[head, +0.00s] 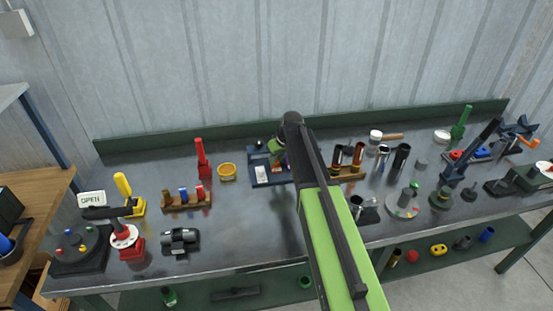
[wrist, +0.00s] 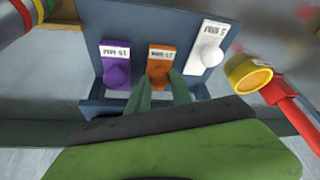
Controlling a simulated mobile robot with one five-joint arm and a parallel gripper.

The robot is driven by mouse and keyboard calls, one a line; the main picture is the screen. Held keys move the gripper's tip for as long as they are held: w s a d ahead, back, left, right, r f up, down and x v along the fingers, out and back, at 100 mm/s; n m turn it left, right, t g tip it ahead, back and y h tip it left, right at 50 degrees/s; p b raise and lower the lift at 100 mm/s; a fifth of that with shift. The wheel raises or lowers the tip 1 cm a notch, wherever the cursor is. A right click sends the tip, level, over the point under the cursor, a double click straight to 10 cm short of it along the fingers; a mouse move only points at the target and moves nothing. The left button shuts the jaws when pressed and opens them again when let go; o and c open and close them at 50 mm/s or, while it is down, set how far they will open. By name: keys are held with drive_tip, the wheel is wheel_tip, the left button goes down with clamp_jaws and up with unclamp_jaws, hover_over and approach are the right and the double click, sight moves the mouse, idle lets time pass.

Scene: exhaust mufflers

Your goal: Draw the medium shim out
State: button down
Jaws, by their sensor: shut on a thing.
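A dark blue holder (head: 267,181) stands on the bench near the middle. In the wrist view the holder (wrist: 86,105) carries a purple shim (wrist: 117,73), an orange shim (wrist: 160,57) in the middle and a white shim (wrist: 205,49). Each has a small label, too blurred to read surely. The orange shim sits between the other two in size. My gripper (wrist: 160,84) is shut on the orange shim, with its two green fingers on either side of the near part. The shim is still within the holder. In the head view my arm partly hides the holder.
A yellow cup (head: 227,171) and a red upright tool (head: 203,160) stand left of the holder. A wooden rack (head: 347,173) with dark and copper tubes stands close on its right. Bare bench top lies in front of the holder.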

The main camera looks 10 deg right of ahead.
sight(276, 173)
idle(0.8)
drive_tip(key=s, duration=0.5)
drive_tip(key=c, duration=1.4)
unclamp_jaws()
